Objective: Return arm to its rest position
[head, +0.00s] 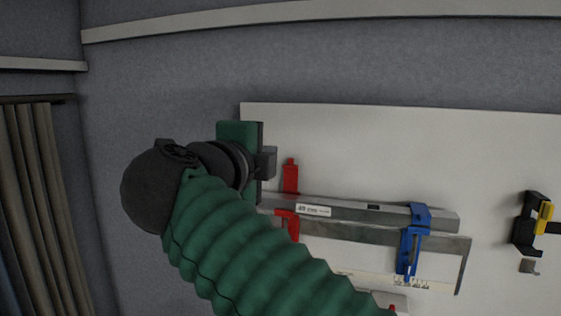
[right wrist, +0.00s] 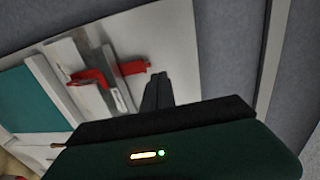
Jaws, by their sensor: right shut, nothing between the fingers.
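My right arm, in a green ribbed sleeve, rises from the bottom of the head view and bends at a dark joint. My right gripper (head: 266,163) is at its end, in front of the left part of a white table (head: 375,145). It is shut and empty, a little left of a red clamp (head: 290,178). In the right wrist view the dark fingers (right wrist: 157,90) are together, just right of the red clamp (right wrist: 92,78). Whether the fingers touch the table cannot be told. My left gripper is not in view.
Grey metal bars (head: 350,212) lie on the table with a blue clamp (head: 411,240) across them. A black and yellow clamp (head: 531,222) lies at the far right. A grey wall (head: 180,90) and a brown curtain (head: 40,200) stand behind and left.

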